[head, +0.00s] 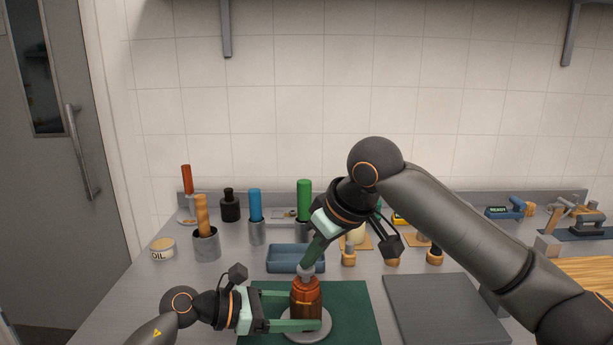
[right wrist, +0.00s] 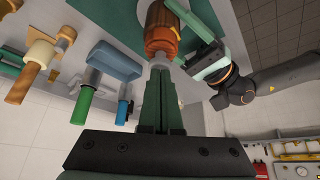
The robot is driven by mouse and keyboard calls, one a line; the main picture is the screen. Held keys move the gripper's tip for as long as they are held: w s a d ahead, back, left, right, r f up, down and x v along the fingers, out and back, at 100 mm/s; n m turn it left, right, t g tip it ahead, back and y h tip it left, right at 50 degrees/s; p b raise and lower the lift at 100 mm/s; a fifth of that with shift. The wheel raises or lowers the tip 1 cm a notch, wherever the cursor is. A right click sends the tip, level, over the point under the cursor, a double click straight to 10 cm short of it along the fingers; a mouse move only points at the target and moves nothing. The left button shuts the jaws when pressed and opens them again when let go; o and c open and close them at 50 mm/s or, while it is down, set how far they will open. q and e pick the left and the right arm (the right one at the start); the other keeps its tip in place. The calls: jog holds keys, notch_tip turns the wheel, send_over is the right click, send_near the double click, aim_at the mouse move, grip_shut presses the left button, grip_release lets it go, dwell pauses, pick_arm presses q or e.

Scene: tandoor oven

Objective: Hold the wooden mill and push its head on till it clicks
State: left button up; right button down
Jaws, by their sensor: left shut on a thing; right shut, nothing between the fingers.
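The wooden mill (head: 306,302) stands upright on a round pale disc (head: 316,338) on the green mat. Its orange-brown head (head: 306,284) sits on the darker body, with a grey knob on top; I cannot tell whether a gap remains between them. My left gripper (head: 304,312) is shut around the body from the left, low down. My right gripper (head: 307,265) is shut and empty, pointing down, with its fingertips at the knob. In the right wrist view, the closed fingers (right wrist: 160,72) meet the knob below the head (right wrist: 162,36); contact looks likely.
A blue tray (head: 296,271) lies behind the mill. Holders with coloured handles (head: 256,228) and an oil tin (head: 162,248) stand at back left. A dark grey slab (head: 445,308) lies to the right. Small wooden-based items stand behind my right arm.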

aim_at(312, 270)
jog(key=shift+r, duration=2.05)
jog(key=c, duration=1.6)
grip_release()
jog(key=c, duration=1.3)
grip_release()
jog(key=shift+s+d+f+m, duration=0.1)
jog(key=shift+s+m, duration=0.05)
jog(key=shift+m, duration=0.15)
jog(key=o, duration=0.5)
jog(key=shift+s+d+f+m+t+h, duration=0.25)
jog(key=shift+s+f+m+t+h, duration=0.25)
jog(key=shift+s+f+m, duration=0.3)
jog(key=shift+o, duration=1.4)
jog(key=shift+f+m, duration=0.3)
jog(key=shift+m, duration=0.1)
jog(key=shift+x, duration=3.25)
jog(key=shift+c, duration=0.4)
